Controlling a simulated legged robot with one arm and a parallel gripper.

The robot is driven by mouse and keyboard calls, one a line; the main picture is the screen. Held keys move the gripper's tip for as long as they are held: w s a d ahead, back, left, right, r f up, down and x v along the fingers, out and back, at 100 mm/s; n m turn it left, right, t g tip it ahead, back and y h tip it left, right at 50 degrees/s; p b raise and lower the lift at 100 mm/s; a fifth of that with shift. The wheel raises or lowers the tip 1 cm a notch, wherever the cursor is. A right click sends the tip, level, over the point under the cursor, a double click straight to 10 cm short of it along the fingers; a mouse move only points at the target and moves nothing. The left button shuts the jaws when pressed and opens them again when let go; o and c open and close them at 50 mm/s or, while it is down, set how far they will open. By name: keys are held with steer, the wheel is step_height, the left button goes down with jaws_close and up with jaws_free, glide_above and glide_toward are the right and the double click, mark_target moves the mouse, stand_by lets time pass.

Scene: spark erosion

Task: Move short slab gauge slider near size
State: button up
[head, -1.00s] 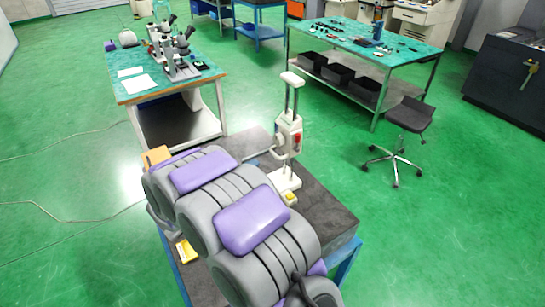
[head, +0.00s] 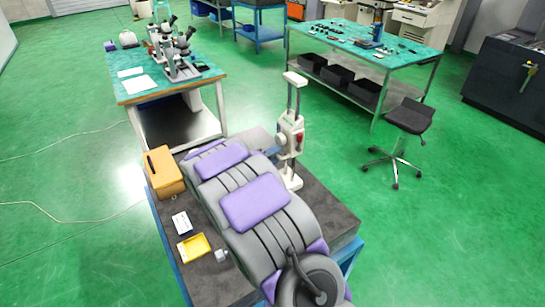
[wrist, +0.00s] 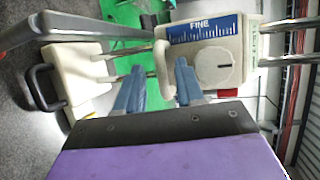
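The white height gauge (head: 292,179) stands upright on the dark slab (head: 335,221), with two metal columns and a top cap. Its slider (head: 290,136) sits about midway up the columns. In the wrist view the gauge lies sideways, with its base (wrist: 76,78) at left. The slider (wrist: 212,68) shows a blue FINE scale, a round dial and a red part. My gripper (wrist: 159,68) is open, its two blue fingers apart at the slider's edge. A curved white bar (wrist: 161,75) shows between the fingers; contact cannot be told. My arm hides part of the slab.
An orange box (head: 165,172), a small white box (head: 181,223) and a yellow tray (head: 194,248) lie on the slab's left side. A microscope table (head: 145,94) stands behind, and a stool (head: 410,118) stands to the right.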

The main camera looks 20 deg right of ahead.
steer(key=shift+d, duration=0.25)
steer(key=c, duration=0.4)
jaws_close()
steer(key=shift+f, duration=0.1)
